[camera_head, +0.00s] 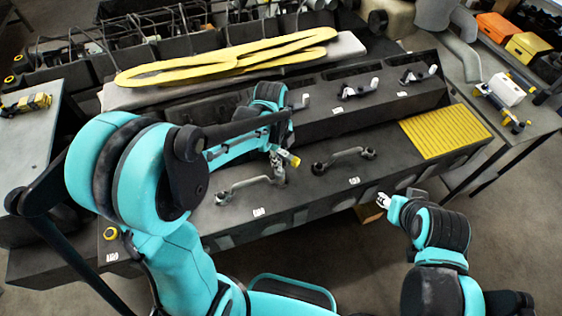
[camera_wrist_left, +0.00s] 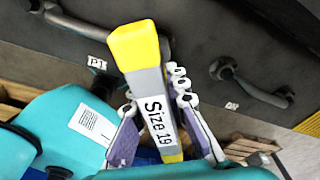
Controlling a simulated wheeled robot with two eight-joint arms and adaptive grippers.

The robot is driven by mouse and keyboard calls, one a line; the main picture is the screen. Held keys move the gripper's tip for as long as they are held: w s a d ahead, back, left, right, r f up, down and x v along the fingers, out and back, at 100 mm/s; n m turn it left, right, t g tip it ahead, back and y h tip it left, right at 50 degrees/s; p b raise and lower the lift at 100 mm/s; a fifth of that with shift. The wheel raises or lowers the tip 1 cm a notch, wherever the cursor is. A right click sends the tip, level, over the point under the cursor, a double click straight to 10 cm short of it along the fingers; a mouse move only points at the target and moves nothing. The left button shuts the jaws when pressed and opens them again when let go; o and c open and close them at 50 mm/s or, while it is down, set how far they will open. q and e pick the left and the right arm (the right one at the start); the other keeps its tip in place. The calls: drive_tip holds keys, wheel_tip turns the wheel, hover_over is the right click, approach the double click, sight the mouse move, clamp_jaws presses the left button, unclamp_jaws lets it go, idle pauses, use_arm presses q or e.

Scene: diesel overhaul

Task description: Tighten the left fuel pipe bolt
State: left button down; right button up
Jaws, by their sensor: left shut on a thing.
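The left fuel pipe (camera_head: 250,183) lies on the dark engine block, with a flange at each end; part of it also shows at the top left of the left wrist view (camera_wrist_left: 62,17). Its bolts are too small to make out. My left gripper (camera_head: 280,157) is over the pipe's right end. It is shut on a grey and yellow tool marked "Size 19" (camera_wrist_left: 154,104). I cannot tell whether the tool touches a bolt. My right gripper (camera_head: 383,200) is at the block's front edge, away from the pipe; its jaws are too small to read.
A second pipe (camera_head: 345,157) lies to the right, also in the left wrist view (camera_wrist_left: 252,84). A yellow ribbed mat (camera_head: 445,131) covers the block's right end. Behind are a raised ledge with small fittings (camera_head: 358,90) and a yellow sling (camera_head: 230,62).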

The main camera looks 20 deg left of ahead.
use_arm(q)
drive_tip(key=m, duration=0.5)
drive_tip(key=shift+s+f+b, duration=0.1)
drive_tip(key=shift+b, duration=0.25)
drive_tip(key=m, duration=0.5)
drive_tip(key=shift+g+y, duration=0.3)
drive_tip(key=shift+y, duration=0.1)
